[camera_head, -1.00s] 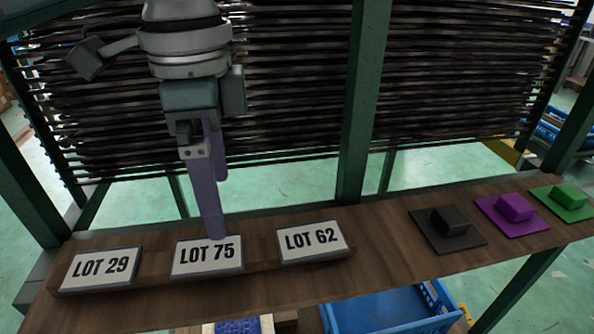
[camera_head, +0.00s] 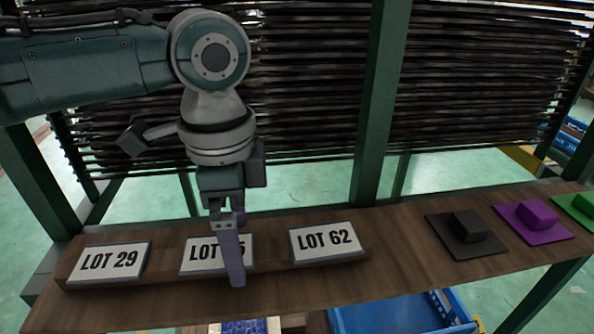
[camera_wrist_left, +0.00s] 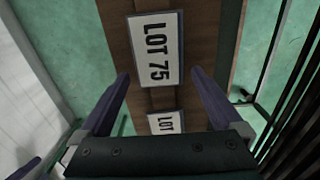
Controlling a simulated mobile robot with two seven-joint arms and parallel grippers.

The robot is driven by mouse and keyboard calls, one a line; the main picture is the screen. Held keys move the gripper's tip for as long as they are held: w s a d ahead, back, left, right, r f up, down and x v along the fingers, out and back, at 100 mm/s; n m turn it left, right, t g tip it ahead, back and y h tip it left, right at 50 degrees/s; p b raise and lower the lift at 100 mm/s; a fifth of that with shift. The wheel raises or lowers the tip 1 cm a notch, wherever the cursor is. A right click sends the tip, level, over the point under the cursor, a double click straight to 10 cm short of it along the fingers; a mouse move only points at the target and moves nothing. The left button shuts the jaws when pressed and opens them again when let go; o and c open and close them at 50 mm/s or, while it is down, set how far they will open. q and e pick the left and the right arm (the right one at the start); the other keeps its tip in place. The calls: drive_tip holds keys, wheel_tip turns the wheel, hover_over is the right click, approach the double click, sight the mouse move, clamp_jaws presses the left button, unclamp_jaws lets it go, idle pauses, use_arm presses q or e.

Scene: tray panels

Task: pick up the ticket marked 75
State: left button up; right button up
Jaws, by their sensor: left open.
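The white ticket LOT 75 (camera_head: 203,254) stands tilted in the middle of a wooden holder on the shelf, its number partly hidden by a finger. My left gripper (camera_head: 238,248) is open and empty at its right end, one purple finger in front and the other behind. In the left wrist view the LOT 75 ticket (camera_wrist_left: 155,50) shows whole, ahead of and between the two fingertips (camera_wrist_left: 160,74). I cannot tell whether a finger touches it.
Ticket LOT 29 (camera_head: 110,262) stands to the left and ticket LOT 62 (camera_head: 325,242) to the right. Black (camera_head: 468,227), purple (camera_head: 540,214) and green blocks on square plates sit farther right. A green post (camera_head: 380,100) rises behind the shelf. A blue crate (camera_head: 400,315) lies below.

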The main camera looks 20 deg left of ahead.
use_arm(q)
drive_tip(key=shift+f, duration=0.25)
idle(0.4)
drive_tip(key=c, duration=1.3)
drive_tip(key=shift+o, duration=0.2)
